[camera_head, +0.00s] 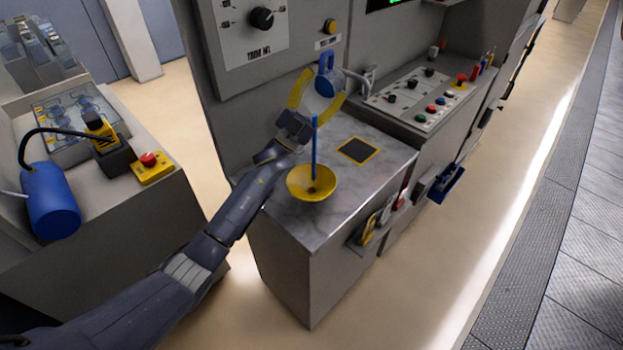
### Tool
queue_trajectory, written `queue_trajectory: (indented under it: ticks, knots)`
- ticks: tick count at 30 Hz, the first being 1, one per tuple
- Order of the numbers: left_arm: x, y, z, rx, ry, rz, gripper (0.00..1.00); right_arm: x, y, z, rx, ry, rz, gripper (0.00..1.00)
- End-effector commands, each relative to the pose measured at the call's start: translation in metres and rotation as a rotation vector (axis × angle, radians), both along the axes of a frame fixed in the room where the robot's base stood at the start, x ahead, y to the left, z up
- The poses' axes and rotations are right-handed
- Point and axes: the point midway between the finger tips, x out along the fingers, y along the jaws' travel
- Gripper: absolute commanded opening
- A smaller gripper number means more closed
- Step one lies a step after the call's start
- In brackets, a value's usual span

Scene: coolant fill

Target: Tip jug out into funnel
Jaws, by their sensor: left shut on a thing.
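A thin blue vertical streak (315,147) runs from below the jug down into the yellow funnel (312,184). The funnel is a wide bowl with a dark centre, near the counter's front left edge. My right gripper is not visible.
A black square with a yellow border (358,150) lies on the counter (385,160). Behind stands a grey panel with a black knob (262,18). A button console (415,98) is to the right. A blue cylinder (50,200) and red button box (150,166) are at left.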

Motion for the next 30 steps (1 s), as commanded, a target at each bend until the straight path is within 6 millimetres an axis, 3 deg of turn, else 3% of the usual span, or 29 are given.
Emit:
queue_trajectory:
  ticks: [30]
  knots:
    - [-0.012,0.004,0.005,-0.037,-0.120,0.001,0.21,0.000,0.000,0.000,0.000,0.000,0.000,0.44]
